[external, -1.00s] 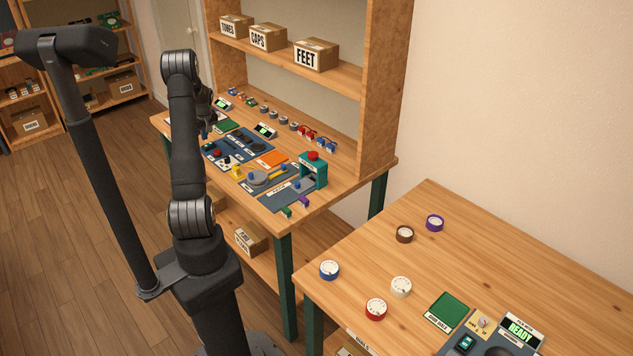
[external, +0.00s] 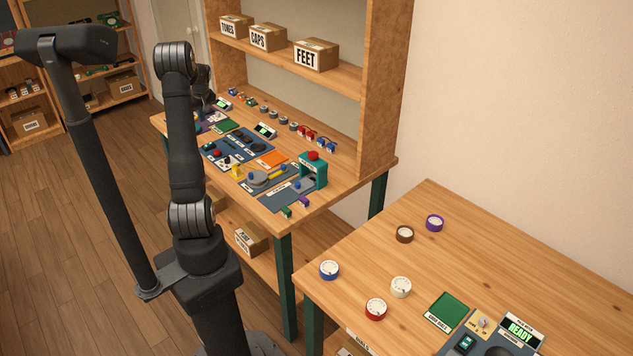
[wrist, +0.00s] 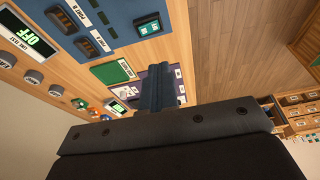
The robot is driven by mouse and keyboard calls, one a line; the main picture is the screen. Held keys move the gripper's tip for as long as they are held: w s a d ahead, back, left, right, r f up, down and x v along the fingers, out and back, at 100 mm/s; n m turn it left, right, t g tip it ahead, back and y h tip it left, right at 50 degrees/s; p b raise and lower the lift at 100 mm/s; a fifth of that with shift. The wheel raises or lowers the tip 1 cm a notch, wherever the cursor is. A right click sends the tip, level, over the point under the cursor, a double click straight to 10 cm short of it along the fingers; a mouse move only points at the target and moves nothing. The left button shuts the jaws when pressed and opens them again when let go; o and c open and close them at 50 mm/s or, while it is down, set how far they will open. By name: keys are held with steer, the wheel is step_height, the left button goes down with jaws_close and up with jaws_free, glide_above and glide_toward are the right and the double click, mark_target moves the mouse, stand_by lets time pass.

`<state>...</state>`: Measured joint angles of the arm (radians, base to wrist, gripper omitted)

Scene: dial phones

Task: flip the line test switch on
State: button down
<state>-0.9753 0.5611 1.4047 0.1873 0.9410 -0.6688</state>
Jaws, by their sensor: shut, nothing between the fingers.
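A small screen (wrist: 27,34) reading OFF is at the upper left of the wrist view, with lettering at its edge that seems to read LINE TEST. In the external view my gripper is largely hidden behind my arm.
A green pad (wrist: 112,72) and several grey round parts are nearby. A second table (external: 500,245) holds several dials and a READY screen (external: 520,330).

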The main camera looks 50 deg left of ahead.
mark_target(210, 143)
steer(key=shift+w+r+t, duration=0.2)
steer(key=shift+w+t, duration=0.1)
steer(key=shift+w, duration=0.3)
steer(key=x, duration=1.3)
steer(key=shift+w+d+f, duration=0.1)
steer(key=shift+w+d, duration=0.1)
steer(key=shift+d, duration=0.2)
steer(key=shift+w+f, duration=0.1)
steer(key=shift+f, duration=0.3)
